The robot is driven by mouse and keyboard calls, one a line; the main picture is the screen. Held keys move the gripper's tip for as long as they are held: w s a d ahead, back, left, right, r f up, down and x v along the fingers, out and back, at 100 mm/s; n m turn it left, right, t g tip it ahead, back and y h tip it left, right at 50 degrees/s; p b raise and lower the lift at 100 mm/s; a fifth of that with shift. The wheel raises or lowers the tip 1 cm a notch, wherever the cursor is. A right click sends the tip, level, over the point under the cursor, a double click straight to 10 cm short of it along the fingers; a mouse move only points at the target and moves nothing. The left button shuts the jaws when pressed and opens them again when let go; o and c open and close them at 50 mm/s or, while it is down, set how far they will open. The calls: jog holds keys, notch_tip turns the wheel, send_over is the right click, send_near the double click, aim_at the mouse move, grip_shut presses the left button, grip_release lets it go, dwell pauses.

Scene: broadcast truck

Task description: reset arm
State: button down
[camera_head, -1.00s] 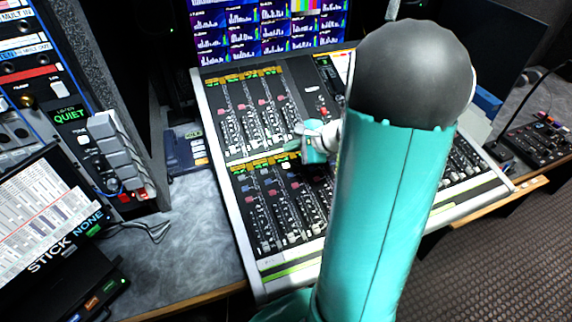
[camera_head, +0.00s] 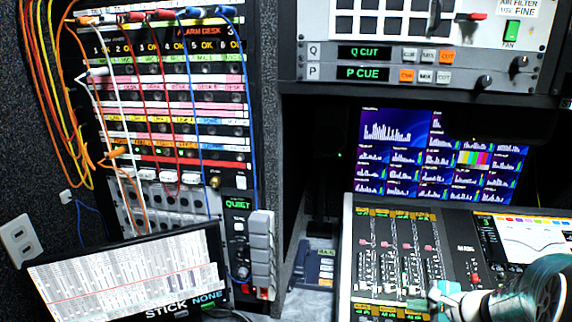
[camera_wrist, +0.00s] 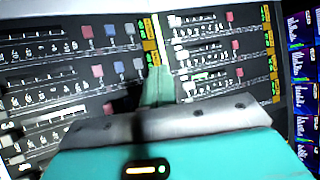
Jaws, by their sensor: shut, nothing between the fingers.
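My gripper (camera_head: 418,304) is at the lower right of the head view, over the faders of the mixing console (camera_head: 458,262). In the wrist view my gripper (camera_wrist: 157,84) has its green fingers together, pointing at the console (camera_wrist: 60,77), with nothing held. The fingers lie in front of the light strip between two banks of faders. I cannot tell whether the fingertips touch the panel. My teal and dark arm parts show at the lower right corner of the head view and cover part of the console.
A monitor wall (camera_head: 400,180) stands behind the console. A laptop-like screen (camera_head: 130,275) is at the lower left, below a patch rack (camera_head: 165,90) with colored cables. A panel with Q CUT and P CUE displays (camera_head: 420,65) hangs above.

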jog(key=s+a+r+n+g, duration=0.25)
jog(key=a+r+n, duration=0.2)
jog(key=a, duration=0.35)
jog(key=s+a+r+n+g, duration=0.1)
jog(key=s+a+r+n, duration=0.3)
jog(key=a+n, duration=0.25)
jog(key=s+a+r+n+h, duration=0.2)
jog(key=s+n, duration=0.2)
jog(key=s, duration=0.1)
jog(key=s+a+r+n+h, duration=0.2)
jog(key=s+a+r+n, duration=0.1)
jog(key=s+n, duration=0.1)
jog(key=shift+s+h, duration=0.3)
jog(key=shift+s, duration=0.3)
jog(key=shift+d, duration=0.2)
dwell(1.2)
